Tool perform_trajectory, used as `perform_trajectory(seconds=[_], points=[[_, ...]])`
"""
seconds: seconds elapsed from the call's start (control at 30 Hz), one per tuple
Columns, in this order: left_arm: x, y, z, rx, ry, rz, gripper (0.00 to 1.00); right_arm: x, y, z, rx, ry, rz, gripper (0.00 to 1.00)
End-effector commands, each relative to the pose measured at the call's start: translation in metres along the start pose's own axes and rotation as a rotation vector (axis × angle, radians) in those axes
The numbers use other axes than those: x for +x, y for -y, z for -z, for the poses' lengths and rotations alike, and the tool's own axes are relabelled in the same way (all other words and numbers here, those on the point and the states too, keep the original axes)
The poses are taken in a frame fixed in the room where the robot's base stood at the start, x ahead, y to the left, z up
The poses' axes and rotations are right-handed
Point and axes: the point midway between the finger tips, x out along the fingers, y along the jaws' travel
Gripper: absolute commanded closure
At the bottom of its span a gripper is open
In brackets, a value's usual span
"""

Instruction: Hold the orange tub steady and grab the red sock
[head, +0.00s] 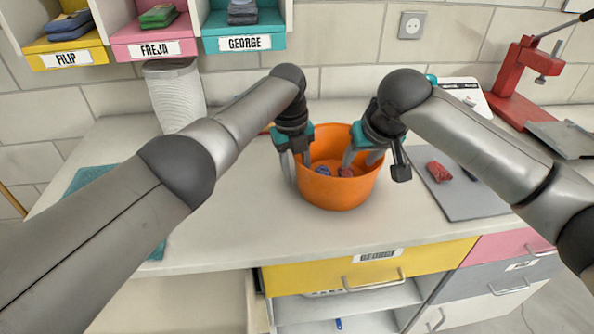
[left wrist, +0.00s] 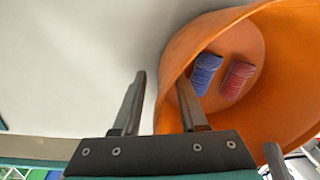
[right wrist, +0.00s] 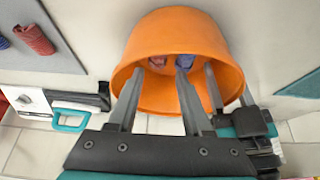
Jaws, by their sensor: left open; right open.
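The orange tub (head: 336,195) stands on the pale counter. Inside it lie a red sock (left wrist: 238,78) and a blue sock (left wrist: 207,72), rolled up side by side on the tub floor. The head view shows the red sock (head: 346,172) partly behind a right finger. My left gripper (head: 297,170) is open at the tub's left rim, with one finger outside and one inside the wall; the left wrist view shows a gap beside the wall. My right gripper (head: 361,163) is open and reaches into the tub above the socks. Contact with the red sock cannot be told.
A grey mat (head: 485,198) to the right carries another red rolled item (head: 438,171). A red press (head: 515,80) stands at the back right and a white ribbed bin (head: 174,95) at the back left. A teal cloth (head: 90,180) lies left. Labelled cubbies hang above.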

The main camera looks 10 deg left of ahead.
Motion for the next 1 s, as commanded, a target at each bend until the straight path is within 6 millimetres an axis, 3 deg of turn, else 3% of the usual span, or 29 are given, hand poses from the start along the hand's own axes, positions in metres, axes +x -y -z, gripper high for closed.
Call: perform_trajectory(seconds=[0.3,0.7,1.0], points=[[0.0027,0.0002,0.0003,0.001,0.000,0.000,0.58,0.0000,-0.0001,0.0000,0.000,0.000,0.000,0.50],[0.0024,0.0001,0.0002,0.001,0.000,0.000,1.00,0.0000,-0.0001,0.0000,0.000,0.000,0.000,0.50],[0.0030,-0.0006,0.0003,0.000,0.000,-0.002,1.00,0.0000,-0.0001,0.0000,0.000,0.000,0.000,0.50]])
